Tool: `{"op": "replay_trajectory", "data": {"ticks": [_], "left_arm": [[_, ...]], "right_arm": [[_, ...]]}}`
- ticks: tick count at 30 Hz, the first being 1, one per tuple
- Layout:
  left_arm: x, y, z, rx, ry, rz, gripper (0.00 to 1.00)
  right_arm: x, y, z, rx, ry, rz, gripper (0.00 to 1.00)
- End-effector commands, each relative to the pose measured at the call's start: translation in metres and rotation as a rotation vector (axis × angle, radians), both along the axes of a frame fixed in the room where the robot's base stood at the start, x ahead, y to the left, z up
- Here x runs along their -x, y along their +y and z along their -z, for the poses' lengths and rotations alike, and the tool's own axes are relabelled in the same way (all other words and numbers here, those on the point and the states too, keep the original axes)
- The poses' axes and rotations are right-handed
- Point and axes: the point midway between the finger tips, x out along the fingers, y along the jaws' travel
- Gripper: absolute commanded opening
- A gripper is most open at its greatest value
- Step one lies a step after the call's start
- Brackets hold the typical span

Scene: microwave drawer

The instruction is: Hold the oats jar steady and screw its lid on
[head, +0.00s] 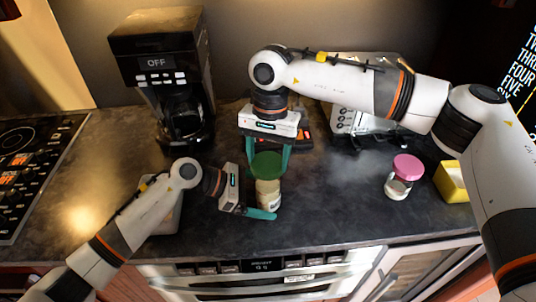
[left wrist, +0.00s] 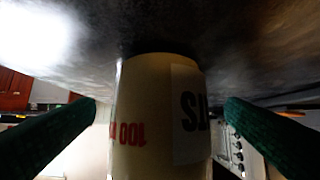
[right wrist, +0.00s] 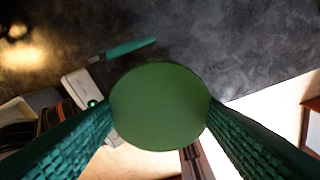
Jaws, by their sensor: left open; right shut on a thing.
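The oats jar (head: 268,192) stands upright on the dark counter, cream with a printed label. Its body fills the middle of the left wrist view (left wrist: 150,120). The green lid (head: 267,163) is on top of the jar; whether it is threaded cannot be told. My right gripper (head: 268,150) comes from above and is shut on the lid, with a finger on each side of it in the right wrist view (right wrist: 158,108). My left gripper (head: 262,190) is low beside the jar, open, with its fingers on either side of the body and gaps showing.
A coffee maker (head: 165,75) stands at the back left, beside a cooktop (head: 30,170). A jar with a pink lid (head: 405,168) and a yellow container (head: 452,182) stand at the right. A silver appliance (head: 352,118) is behind. The counter's front edge is near the jar.

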Motion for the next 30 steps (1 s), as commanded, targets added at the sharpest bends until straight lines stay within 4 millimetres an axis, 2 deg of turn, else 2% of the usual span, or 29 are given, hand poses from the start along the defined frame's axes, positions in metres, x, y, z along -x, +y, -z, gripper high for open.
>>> {"op": "replay_trajectory", "data": {"ticks": [10, 20, 30], "left_arm": [[-0.0001, -0.0028, 0.0015, 0.000, 0.000, -0.001, 0.94], [-0.0001, -0.0026, 0.0014, 0.000, 0.000, -0.001, 0.43], [-0.0001, -0.0025, 0.0015, 0.000, 0.000, -0.001, 0.43]], "right_arm": [[0.0000, 0.0000, 0.0000, 0.000, 0.000, 0.000, 0.36], [0.0000, 0.0000, 0.0000, 0.000, 0.000, 0.000, 0.36], [0.0000, 0.0000, 0.0000, 0.000, 0.000, 0.000, 0.36]]}}
